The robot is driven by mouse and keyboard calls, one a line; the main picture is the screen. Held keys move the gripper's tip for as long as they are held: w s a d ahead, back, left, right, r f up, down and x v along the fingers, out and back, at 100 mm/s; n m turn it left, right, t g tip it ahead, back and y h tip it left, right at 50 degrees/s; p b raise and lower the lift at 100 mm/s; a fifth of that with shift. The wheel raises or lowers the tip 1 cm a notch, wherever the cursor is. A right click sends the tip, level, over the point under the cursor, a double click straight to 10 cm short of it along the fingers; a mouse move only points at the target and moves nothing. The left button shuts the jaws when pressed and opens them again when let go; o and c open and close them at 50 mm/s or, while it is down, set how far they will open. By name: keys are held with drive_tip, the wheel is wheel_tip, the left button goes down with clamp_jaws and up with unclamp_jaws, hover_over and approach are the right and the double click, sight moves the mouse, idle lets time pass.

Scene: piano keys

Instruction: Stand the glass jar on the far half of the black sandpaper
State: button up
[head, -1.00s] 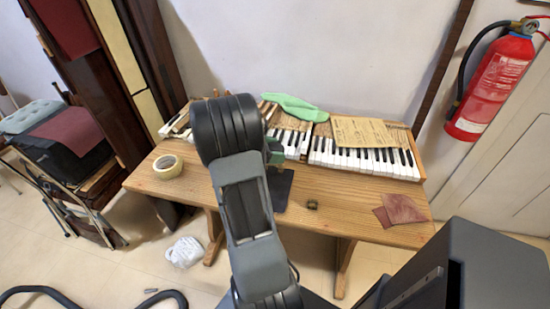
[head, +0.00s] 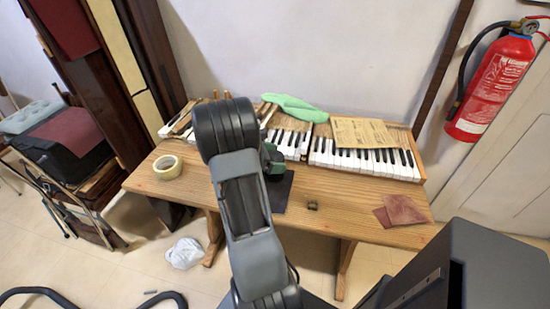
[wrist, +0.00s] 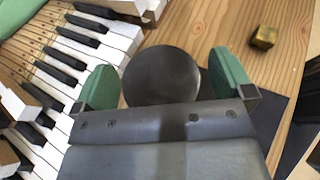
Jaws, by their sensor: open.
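A round dark disc (wrist: 160,75), apparently the lid of the glass jar seen from above, lies between the green fingers of my gripper (wrist: 164,82) in the wrist view. The fingers are open, one on each side of it. I cannot tell whether they touch it, and no glass shows below it. In the head view my arm hides the jar, and part of my green gripper (head: 273,160) shows beside the arm. The black sandpaper (head: 283,188) lies on the table, partly hidden by my arm; part of it shows in the wrist view (wrist: 272,112).
A small brass piece (head: 312,205) sits right of the sandpaper. Tape (head: 167,167) lies left; reddish-brown sheets (head: 403,210) lie right.

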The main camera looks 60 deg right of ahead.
drive_tip(key=v, duration=1.1)
drive_tip(key=s+a+r+m+t+y, duration=0.1)
drive_tip(key=a+m+t+y, duration=0.3)
drive_tip(key=a, duration=1.1)
drive_tip(key=s+a+r+m+t+y, duration=0.2)
drive_tip(key=a+m+t+y, duration=0.3)
drive_tip(key=a, duration=1.1)
drive_tip(key=t+y, duration=0.1)
drive_tip(key=t, duration=0.2)
drive_tip(key=shift+s+m, duration=0.3)
drive_tip(key=shift+s, duration=0.05)
drive_tip(key=shift+a+r, duration=0.1)
drive_tip(key=shift+r, duration=0.05)
